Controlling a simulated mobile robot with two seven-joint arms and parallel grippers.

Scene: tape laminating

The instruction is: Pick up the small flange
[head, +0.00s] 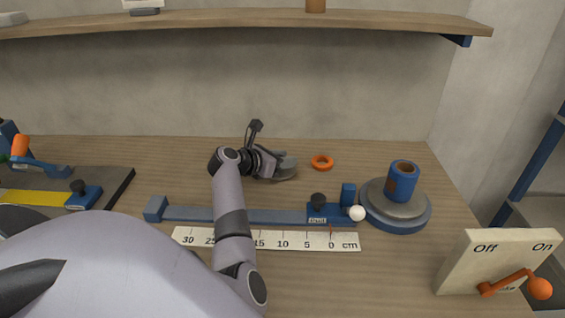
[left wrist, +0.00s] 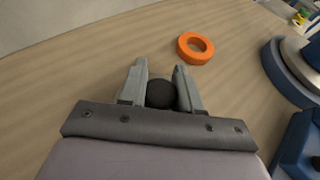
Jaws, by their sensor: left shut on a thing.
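My left gripper (head: 279,165) is over the table toward the back, with its fingers pointing right. In the left wrist view its two fingers (left wrist: 160,80) are shut on a dark round part, the small flange (left wrist: 161,94). It sits between the fingers close to the palm, and the fingers hide its sides. In the head view the gripper mostly covers it. An orange ring (head: 322,162) lies flat on the table just right of the fingertips, apart from them. It also shows in the left wrist view (left wrist: 183,55). My right gripper is not in view.
A blue slide rail (head: 270,215) and a white cm scale (head: 285,240) lie in front of the gripper. A round turntable (head: 377,211) bearing a blue cylinder (head: 402,181) stands right. An Off/On switch box (head: 470,261) is front right. A shelf (head: 230,19) spans the wall.

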